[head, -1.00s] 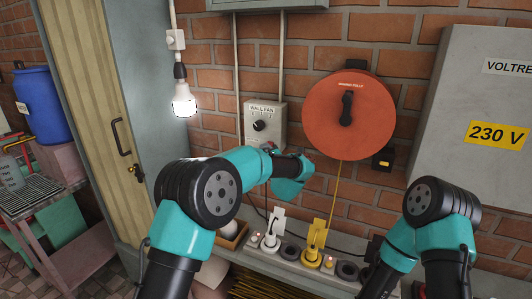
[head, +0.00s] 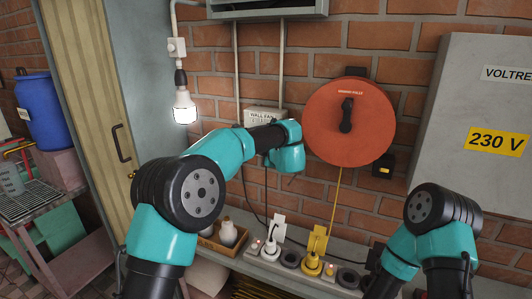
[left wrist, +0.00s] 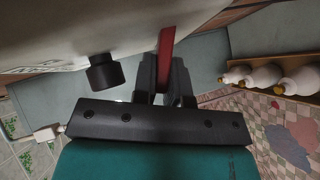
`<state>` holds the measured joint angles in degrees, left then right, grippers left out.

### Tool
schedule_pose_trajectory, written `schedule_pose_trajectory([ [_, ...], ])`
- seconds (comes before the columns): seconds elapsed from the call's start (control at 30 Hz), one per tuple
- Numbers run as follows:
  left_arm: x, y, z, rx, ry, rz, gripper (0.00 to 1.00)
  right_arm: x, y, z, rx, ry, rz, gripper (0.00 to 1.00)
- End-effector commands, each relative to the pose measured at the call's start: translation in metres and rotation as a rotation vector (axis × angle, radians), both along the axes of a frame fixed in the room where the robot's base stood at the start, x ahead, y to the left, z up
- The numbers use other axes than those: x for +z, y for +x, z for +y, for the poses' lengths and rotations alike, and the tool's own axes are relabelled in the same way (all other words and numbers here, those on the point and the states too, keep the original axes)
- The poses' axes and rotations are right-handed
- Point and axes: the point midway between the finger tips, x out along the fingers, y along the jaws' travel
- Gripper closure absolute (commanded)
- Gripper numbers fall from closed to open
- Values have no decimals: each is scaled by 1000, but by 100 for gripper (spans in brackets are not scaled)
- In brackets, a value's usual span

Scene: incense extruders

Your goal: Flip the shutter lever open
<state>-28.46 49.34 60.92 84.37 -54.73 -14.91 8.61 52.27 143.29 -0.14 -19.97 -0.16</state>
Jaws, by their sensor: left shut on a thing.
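A red lever (left wrist: 167,45) sticks out beside the edge of a pale box in the left wrist view. My left gripper (left wrist: 162,68) is shut on it, with the two dark fingers on either side of it. A round black knob (left wrist: 103,72) stands out from the same box, to the left of the fingers. In the head view the wall fan box (head: 264,117) is largely covered by my left arm, and its knob, the lever and my left fingertips are hidden. My right arm shows at the right, but its gripper is not in view.
A red reel (head: 325,110) hangs on the brick wall close to the right of my left wrist. A lit bulb (head: 184,108) hangs to the left. Plugs and sockets (head: 312,262) line the shelf below. White bottles (left wrist: 265,76) stand in a tray.

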Motion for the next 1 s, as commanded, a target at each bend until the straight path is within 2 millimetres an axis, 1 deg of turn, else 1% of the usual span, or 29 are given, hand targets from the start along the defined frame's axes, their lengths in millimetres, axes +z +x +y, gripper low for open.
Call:
schedule_pose_trajectory([
  [0.23,2,1,-1,1,23,50,100,0,0,0,0,0,0,32],
  [0.67,3,1,0,1,28,56,100,0,0,0,0,0,0,32],
  [0.7,3,1,0,1,28,56,83,0,0,0,0,0,0,32],
  [0.77,3,1,0,1,28,56,78,0,0,0,0,0,0,32],
  [1.0,3,1,0,1,28,56,77,0,0,0,0,0,0,32],
])
